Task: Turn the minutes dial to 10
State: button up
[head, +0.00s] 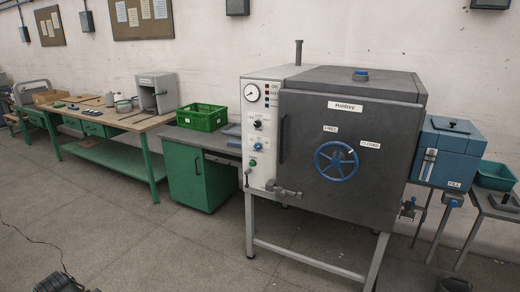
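A grey cabinet machine labelled Moldrey (345,92) stands right of centre on a metal frame. Its light control panel (262,180) is on the left of the front. The panel carries a round white gauge (251,93), a black knob (258,124), a blue knob (257,146) and a green button or knob (252,163). The markings are too small to read, so I cannot tell which is the minutes dial or where it points. My gripper cannot be made out in this view.
The door has a blue handwheel (336,161). A pipe with a valve (286,190) juts out below the panel. A green cabinet (201,176) and a workbench (150,123) stand left, a blue tank (451,150) right. Dark objects lie at the bottom edge. The floor (165,240) in front is mostly clear.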

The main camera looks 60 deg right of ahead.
aim_at(258, 146)
jog(key=z, duration=1.75)
jog(key=i, duration=0.7)
jog(key=u, duration=0.55)
jog(key=i, duration=1.05)
jog(key=u, duration=0.5)
jog(key=k, duration=0.8)
jog(key=u, duration=0.2)
jog(key=i, duration=0.8)
jog(key=z, duration=0.05)
